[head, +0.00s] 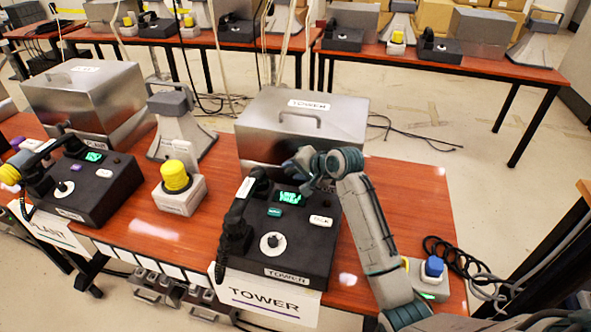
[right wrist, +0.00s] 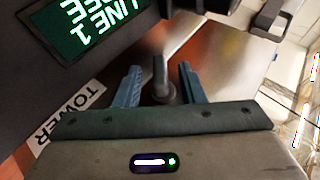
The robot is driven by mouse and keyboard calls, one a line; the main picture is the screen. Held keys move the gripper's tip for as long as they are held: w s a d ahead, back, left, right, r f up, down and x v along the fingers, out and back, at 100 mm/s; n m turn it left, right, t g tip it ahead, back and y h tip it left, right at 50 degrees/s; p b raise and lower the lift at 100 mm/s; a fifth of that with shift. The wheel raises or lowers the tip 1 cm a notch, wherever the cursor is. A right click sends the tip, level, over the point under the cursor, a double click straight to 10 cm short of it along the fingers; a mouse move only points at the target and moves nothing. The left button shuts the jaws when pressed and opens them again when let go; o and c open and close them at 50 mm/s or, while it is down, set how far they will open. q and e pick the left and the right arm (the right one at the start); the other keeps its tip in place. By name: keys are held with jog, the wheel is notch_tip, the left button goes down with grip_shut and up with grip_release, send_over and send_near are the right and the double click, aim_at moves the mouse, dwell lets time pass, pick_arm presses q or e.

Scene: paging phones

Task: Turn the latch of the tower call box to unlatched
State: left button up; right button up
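The tower call box (head: 345,112) is a metal box with a handle on its lid and a TOWER label, behind the black tower console (head: 295,235). My right gripper (head: 296,166) is at the box's lower front, above the console's back edge. In the right wrist view the two blue-grey fingers (right wrist: 160,88) are apart, with a short grey latch-like post (right wrist: 160,78) between them. Gaps show on both sides of the post. My arm and gripper hide the latch area in the head view, and I cannot tell the latch's position. My left gripper is out of view.
The console's handset (head: 238,225) stands at its left side. A yellow button (head: 175,176) and the plant console (head: 88,185) are further left. A blue button (head: 434,267) sits right of my arm. Loose cables (head: 490,265) hang at the right table edge.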

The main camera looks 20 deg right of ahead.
grip_shut()
jog(key=shift+s+f+t+y, duration=0.1)
jog(key=shift+f+t+y, duration=0.1)
jog(key=shift+t+y, duration=0.15)
jog(key=shift+d+f+t+y+b, duration=0.1)
jog(key=shift+f+t+y+b, duration=0.05)
jog(key=shift+t+y+b, duration=0.3)
jog(key=shift+m, duration=0.3)
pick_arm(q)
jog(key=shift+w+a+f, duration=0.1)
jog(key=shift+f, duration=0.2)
pick_arm(e)
grip_release()
